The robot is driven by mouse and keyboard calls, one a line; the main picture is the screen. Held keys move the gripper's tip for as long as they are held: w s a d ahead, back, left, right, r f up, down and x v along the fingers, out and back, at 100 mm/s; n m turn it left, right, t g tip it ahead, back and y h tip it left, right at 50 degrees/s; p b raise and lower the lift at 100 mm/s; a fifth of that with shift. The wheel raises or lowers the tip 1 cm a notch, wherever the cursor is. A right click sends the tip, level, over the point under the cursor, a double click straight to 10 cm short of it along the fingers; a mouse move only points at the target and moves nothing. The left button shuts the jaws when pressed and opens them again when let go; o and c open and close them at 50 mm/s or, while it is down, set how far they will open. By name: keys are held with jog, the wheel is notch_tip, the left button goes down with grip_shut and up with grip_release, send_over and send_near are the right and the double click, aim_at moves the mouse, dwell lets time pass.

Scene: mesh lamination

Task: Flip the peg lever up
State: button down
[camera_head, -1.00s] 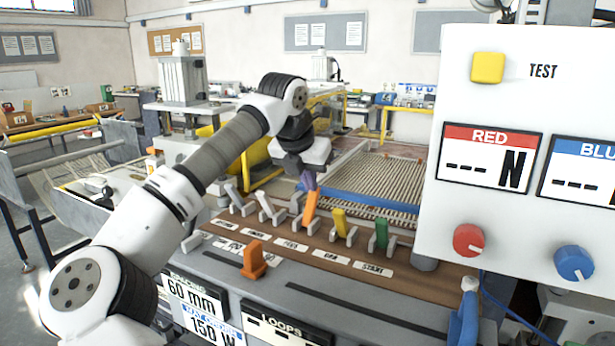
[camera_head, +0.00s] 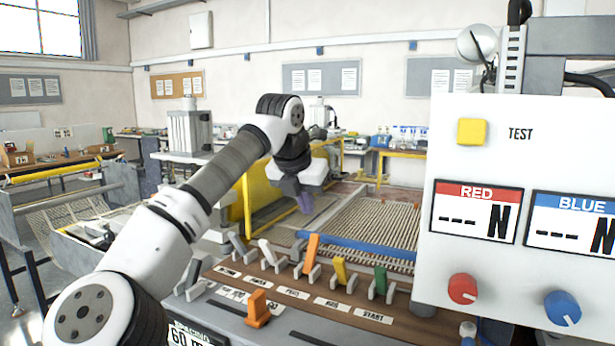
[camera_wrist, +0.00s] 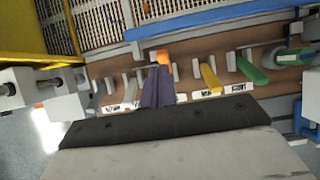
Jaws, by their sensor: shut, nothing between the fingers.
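The peg lever appears to be the orange lever (camera_head: 311,252) behind the "PEGS" label (camera_head: 292,294), in the middle of a row on the brown panel. It stands nearly upright, leaning slightly right. My gripper (camera_head: 305,208) has purple fingers, is shut and empty, and hangs above and a little left of the lever's top, apparently apart from it. In the wrist view the fingers (camera_wrist: 157,90) cover much of the lever, and an orange part (camera_wrist: 177,60) shows behind them.
Grey (camera_head: 237,246) and white (camera_head: 267,252) levers stand to the left, yellow (camera_head: 340,270) and green (camera_head: 380,280) to the right. A separate orange piece (camera_head: 257,308) stands in front. A blue bar (camera_head: 355,247) runs behind the row. A control box (camera_head: 520,250) blocks the right side.

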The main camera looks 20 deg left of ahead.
jog(key=shift+w+d+r+p, duration=0.1)
jog(key=shift+w+r, duration=0.15)
jog(key=shift+r, duration=0.65)
jog(key=shift+w+r+p, duration=0.1)
jog(key=shift+w+r, duration=0.2)
jog(key=shift+r, duration=0.6)
jog(key=shift+w+d+r+p, duration=0.1)
jog(key=shift+w+r, duration=0.15)
jog(key=shift+r, duration=0.65)
